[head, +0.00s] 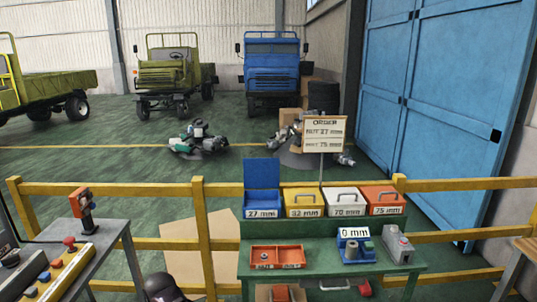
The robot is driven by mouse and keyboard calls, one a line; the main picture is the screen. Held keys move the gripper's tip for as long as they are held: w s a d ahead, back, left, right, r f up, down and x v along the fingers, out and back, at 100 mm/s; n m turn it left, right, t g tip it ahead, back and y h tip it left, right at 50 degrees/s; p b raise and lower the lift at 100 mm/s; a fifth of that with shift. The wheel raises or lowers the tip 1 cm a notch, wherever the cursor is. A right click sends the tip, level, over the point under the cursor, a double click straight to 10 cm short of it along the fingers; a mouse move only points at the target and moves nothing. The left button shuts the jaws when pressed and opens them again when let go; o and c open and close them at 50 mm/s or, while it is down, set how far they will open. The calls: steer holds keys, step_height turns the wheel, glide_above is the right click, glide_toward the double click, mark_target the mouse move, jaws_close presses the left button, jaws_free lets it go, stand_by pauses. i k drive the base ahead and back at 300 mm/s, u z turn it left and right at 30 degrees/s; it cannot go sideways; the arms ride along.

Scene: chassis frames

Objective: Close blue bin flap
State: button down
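The blue bin (262,212), labelled 27 mm, stands at the left end of a row of bins on the back shelf of the green workbench. Its blue flap (262,173) is open and stands upright behind the bin. The yellow 32 mm bin (305,210), white 70 mm bin (346,209) and orange 75 mm bin (384,209) to its right have their handled lids down.
The bench (300,258) carries an orange divided tray (277,257), a blue fixture (354,246) with a millimetre display and a grey box (397,243). An order sign (324,134) stands behind. A yellow railing (120,188) crosses behind the bench. A control panel (55,268) is at left.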

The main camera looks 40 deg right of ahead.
mark_target(258, 173)
steer(key=z, duration=0.4)
steer(key=i, duration=0.55)
steer(key=z, duration=0.65)
steer(key=i, duration=0.45)
steer(key=z, duration=0.3)
